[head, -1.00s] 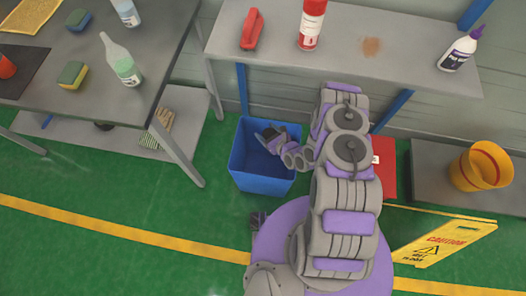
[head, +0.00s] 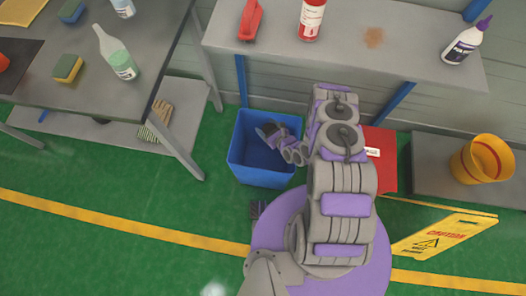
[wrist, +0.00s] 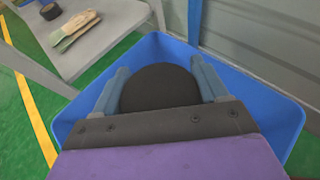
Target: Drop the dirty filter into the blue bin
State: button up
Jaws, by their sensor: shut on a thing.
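The blue bin (head: 262,174) stands open on the green floor under the edge of the grey shelf. Its blue rim also surrounds my gripper in the wrist view (wrist: 284,112). My gripper (head: 268,132) is over the bin's opening in the head view. In the wrist view, its two blue-grey fingers (wrist: 158,82) are shut on a dark round filter (wrist: 160,88). The filter is above or within the bin mouth; its exact height is unclear. The bin's floor is mostly hidden behind the gripper.
A grey shelf (head: 410,62) with bottles overhangs behind the bin. A grey table (head: 125,98) is at left, with gloves (head: 158,120) on its lower shelf. A red box (head: 384,178), yellow bucket (head: 482,160) and caution sign (head: 440,240) are at right. The left floor is clear.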

jog(key=shift+d, duration=0.1)
jog(key=o, duration=1.1)
jog(key=shift+o, duration=0.2)
jog(key=p+v, duration=0.4)
jog(key=v, duration=1.3)
jog(key=shift+p, duration=0.4)
jog(key=shift+s+d, duration=0.15)
jog(key=shift+d, duration=0.05)
